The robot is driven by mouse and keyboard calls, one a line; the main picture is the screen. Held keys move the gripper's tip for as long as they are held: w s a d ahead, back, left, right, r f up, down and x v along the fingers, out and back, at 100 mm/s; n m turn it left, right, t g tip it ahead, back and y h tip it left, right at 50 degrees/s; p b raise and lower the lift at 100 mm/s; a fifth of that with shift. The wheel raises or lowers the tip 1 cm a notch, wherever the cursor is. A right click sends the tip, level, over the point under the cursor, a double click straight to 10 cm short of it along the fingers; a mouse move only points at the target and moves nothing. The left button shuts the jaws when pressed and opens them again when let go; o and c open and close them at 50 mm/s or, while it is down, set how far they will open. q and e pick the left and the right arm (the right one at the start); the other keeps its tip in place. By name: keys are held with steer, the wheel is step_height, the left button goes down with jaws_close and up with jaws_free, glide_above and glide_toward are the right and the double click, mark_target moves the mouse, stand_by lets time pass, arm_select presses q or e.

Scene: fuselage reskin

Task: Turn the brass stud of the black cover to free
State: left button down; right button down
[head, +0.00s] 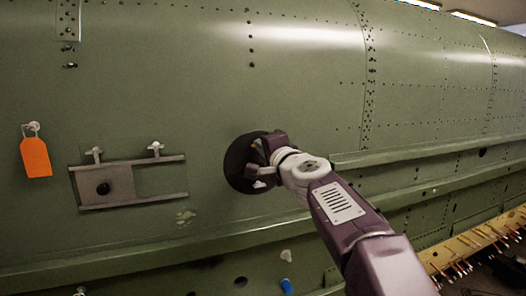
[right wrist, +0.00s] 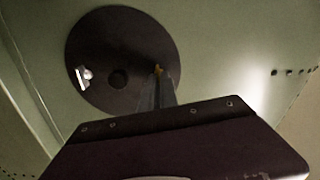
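The round black cover (head: 236,165) lies flat against the green fuselage skin in the head view, partly hidden by my right gripper (head: 259,157). The cover also fills the upper part of the right wrist view (right wrist: 105,45). The small brass stud (right wrist: 158,70) is on the cover's right part there, at the tips of my right gripper (right wrist: 158,78). The two fingers are close together at the stud; I cannot tell whether they are clamped on it. A white fitting (right wrist: 84,77) sits on the cover's left side. My left gripper is not in view.
An orange tag (head: 35,157) hangs at the far left. A grey plate (head: 105,186) sits between two rails, with two light-coloured latches above it. A long ledge runs under the cover. A yellow rack (head: 470,243) with several tools stands at lower right.

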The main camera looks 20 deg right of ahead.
steer(key=shift+a+f+n+b, duration=0.1)
steer(key=shift+n+b, duration=2.05)
steer(key=shift+n, duration=1.55)
steer(key=shift+f+n+b, duration=0.1)
steer(key=shift+n+b, duration=2)
steer(key=shift+n, duration=1.6)
steer(key=shift+r, duration=0.1)
steer(key=c, duration=1.6)
jaws_free()
steer(key=shift+w+d, duration=0.1)
steer(key=shift+d, duration=0.1)
